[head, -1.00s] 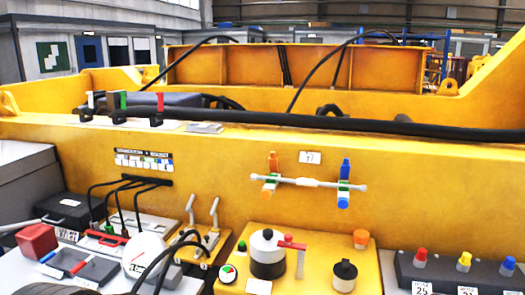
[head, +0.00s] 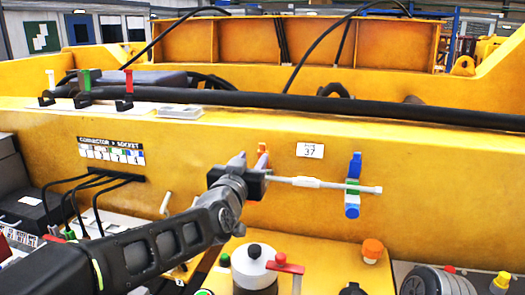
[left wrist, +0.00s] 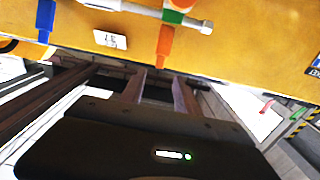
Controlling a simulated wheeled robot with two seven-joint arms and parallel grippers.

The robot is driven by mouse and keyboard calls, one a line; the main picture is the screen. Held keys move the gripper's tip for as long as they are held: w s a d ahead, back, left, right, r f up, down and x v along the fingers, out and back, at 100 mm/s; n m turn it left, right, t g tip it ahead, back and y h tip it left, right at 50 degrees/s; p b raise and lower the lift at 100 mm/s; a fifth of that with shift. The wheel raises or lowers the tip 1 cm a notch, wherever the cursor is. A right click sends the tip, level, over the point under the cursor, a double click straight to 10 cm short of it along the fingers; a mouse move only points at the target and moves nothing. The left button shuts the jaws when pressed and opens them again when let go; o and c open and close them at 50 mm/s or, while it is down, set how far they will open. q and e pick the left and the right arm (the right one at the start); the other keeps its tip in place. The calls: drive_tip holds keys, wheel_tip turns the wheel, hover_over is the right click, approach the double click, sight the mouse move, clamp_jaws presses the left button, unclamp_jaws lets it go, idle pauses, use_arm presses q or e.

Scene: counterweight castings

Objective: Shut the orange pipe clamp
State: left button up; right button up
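The orange pipe clamp (head: 263,151) sits on the left part of a pale pipe along the yellow beam. In the head view my left gripper (head: 244,178) covers most of it and only its orange top shows. In the left wrist view, which is turned nearly upside down, the orange lever (left wrist: 163,44) points toward the gap between the fingers. There my left gripper (left wrist: 161,80) is open, its fingers apart and empty, with the lever just beyond the tips. Whether they touch cannot be told. My right gripper is not in view.
A blue clamp (head: 353,183) sits on the right part of the pale pipe (head: 311,183). A white label 37 (head: 310,150) is above the pipe. Cables are at left.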

sight(262, 146)
use_arm(q)
drive_tip(key=shift+p+x, duration=0.9)
drive_tip(key=shift+x, duration=2.9)
clamp_jaws()
